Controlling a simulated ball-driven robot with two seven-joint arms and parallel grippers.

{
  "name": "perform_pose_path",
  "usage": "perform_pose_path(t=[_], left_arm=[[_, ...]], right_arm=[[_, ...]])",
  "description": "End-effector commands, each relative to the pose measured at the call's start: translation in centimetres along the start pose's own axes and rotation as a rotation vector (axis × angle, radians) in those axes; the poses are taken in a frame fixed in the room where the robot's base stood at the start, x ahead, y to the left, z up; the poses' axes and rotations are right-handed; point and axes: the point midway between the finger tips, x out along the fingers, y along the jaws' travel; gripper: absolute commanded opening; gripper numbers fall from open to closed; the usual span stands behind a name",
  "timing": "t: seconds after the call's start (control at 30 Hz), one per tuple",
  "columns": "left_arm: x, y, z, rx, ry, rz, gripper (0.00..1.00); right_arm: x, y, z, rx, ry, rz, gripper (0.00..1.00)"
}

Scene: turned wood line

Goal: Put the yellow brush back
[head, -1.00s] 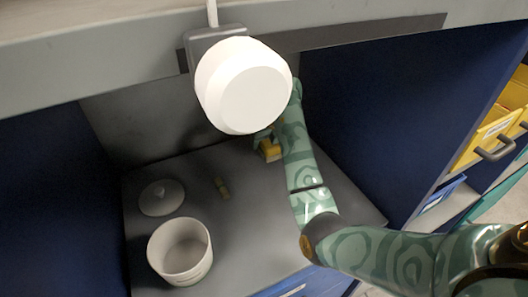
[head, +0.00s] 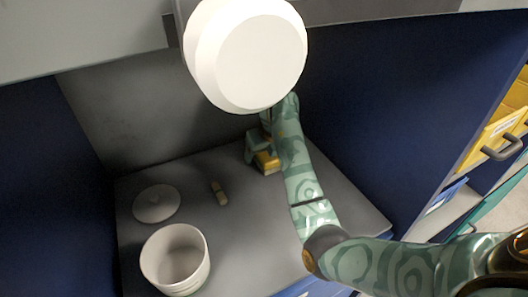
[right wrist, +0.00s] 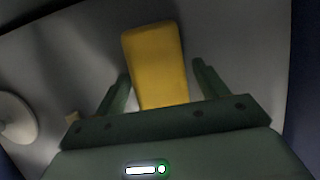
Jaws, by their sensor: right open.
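The yellow brush (head: 266,163) is at the back right of the grey shelf, partly hidden by my right gripper (head: 258,150). In the right wrist view only a plain yellow block-like part of the brush (right wrist: 155,50) shows; its lower end is hidden behind the gripper body. My right gripper (right wrist: 161,72) is open, with one finger on each side of the yellow part and visible gaps between. I cannot tell whether the brush rests on the shelf or in something. My left gripper is not in view.
A white pot (head: 150,268), a round lid (head: 157,204) and a small tan piece (head: 219,193) are on the shelf's left and middle. A large white round object (head: 248,55) hangs in front above. Blue walls (head: 400,90) flank the recess. Yellow drawers (head: 497,125) are at right.

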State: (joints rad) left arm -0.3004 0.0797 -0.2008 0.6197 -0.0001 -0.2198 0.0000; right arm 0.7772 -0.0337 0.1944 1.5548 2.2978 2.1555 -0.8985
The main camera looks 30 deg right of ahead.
Motion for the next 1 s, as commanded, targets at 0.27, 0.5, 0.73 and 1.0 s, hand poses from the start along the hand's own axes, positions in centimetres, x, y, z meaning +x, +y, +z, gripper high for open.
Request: perform_pose_path(t=[0.27,0.5,0.73,1.0], left_arm=[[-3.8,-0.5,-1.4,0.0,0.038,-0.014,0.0],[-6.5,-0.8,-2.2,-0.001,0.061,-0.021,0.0],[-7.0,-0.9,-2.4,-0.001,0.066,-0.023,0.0],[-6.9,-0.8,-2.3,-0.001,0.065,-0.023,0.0]], right_arm=[[-6.5,0.0,0.4,0.001,-0.01,0.0,0.72],[-11.1,0.0,0.3,0.001,-0.006,-0.001,0.72],[-12.1,0.0,0.0,-0.001,-0.001,0.0,0.72],[-12.0,0.0,0.0,0.0,0.0,0.0,0.72]])
